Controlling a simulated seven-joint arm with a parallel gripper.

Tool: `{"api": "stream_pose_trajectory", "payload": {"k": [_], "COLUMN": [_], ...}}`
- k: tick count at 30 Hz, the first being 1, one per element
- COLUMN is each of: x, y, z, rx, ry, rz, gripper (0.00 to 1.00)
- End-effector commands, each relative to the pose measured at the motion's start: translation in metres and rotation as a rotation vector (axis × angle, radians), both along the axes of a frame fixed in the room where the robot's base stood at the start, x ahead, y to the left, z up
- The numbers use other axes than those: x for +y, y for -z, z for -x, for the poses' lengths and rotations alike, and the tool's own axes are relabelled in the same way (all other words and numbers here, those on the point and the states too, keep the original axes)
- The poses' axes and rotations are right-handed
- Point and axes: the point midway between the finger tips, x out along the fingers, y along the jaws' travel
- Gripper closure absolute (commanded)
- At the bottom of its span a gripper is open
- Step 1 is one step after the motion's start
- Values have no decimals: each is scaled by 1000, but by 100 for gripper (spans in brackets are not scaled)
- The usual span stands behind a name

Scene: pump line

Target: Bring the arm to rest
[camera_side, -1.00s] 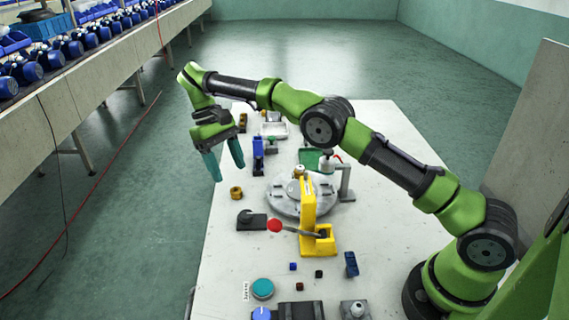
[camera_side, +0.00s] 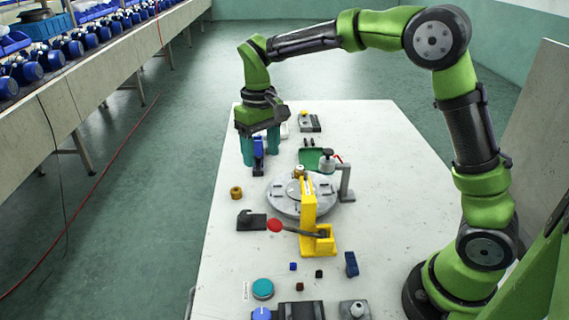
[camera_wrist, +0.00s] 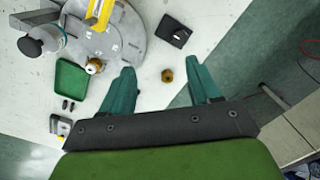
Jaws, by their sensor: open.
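My gripper (camera_side: 260,147) points down with its two teal fingers apart, above the far left part of the white table (camera_side: 225,290) in the side view. In the wrist view my gripper (camera_wrist: 162,90) shows nothing between its fingertips. A brass-coloured nut (camera_wrist: 167,75) lies on the table just beyond the fingertips there. The same nut (camera_side: 236,192) is near the table's left edge in the side view.
A grey round plate (camera_side: 283,205) with a yellow lever press (camera_side: 309,215) stands mid-table. A white-and-black bottle (camera_side: 327,161), a green tray (camera_side: 308,157) and a black block (camera_side: 251,221) are around it. A conveyor with blue pumps (camera_side: 75,48) runs at left.

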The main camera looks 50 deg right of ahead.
Motion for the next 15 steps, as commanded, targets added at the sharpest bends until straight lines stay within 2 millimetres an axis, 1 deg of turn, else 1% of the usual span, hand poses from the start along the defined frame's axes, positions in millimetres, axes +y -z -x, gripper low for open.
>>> {"api": "stream_pose_trajectory", "payload": {"k": [1, 5, 6, 10, 15], "x": [-3, -8, -10, -14, -19], "y": [-12, -31, -35, -44, -47], "z": [16, 55, 67, 108, 160], "rx": [-45, -158, -194, -305, -445], "ry": [21, 81, 100, 163, 236], "rz": [-18, -65, -80, -125, -179], "gripper": [38, 38, 38, 38, 38]}}
